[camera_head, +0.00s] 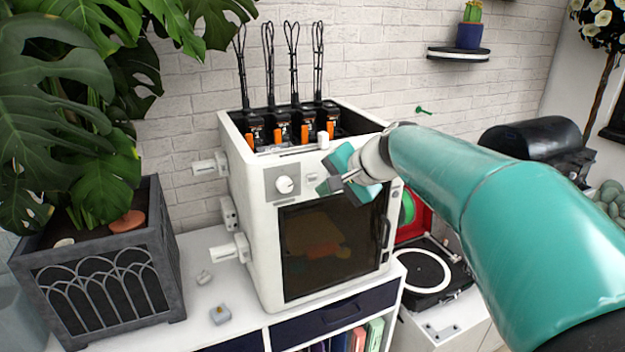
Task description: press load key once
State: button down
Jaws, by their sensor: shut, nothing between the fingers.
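A white boxy machine (256,235) with a dark window in its front stands on the white cabinet. A grey panel with a round white knob (285,185) is at the upper left of its front. A small pale key (312,177) is just right of that panel; I cannot read a label on it. My gripper (332,180) is shut and empty in front of the machine's upper front, right of the small key. It hides part of the front there. I cannot tell whether it touches the machine.
A large leafy plant in a dark planter (165,265) stands at the left. Black looped cables (268,65) rise from the machine's top. A turntable (425,275) is at the right, partly behind my arm.

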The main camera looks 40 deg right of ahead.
jog(key=shift+w+d, duration=0.3)
jog(key=shift+w, duration=0.55)
jog(key=shift+w, duration=0.15)
dwell(1.3)
jog(key=shift+w+d, duration=0.1)
jog(key=shift+w, duration=0.15)
jog(key=shift+w+d, duration=0.1)
jog(key=shift+w, duration=0.25)
dwell(0.7)
jog(key=shift+s, duration=0.1)
jog(key=shift+s+a, duration=0.25)
jog(key=shift+s, duration=0.4)
jog(key=s, duration=0.2)
jog(key=s+a, duration=0.1)
jog(key=s, duration=0.1)
jog(key=shift+s+a, duration=0.2)
jog(key=shift+s, duration=0.2)
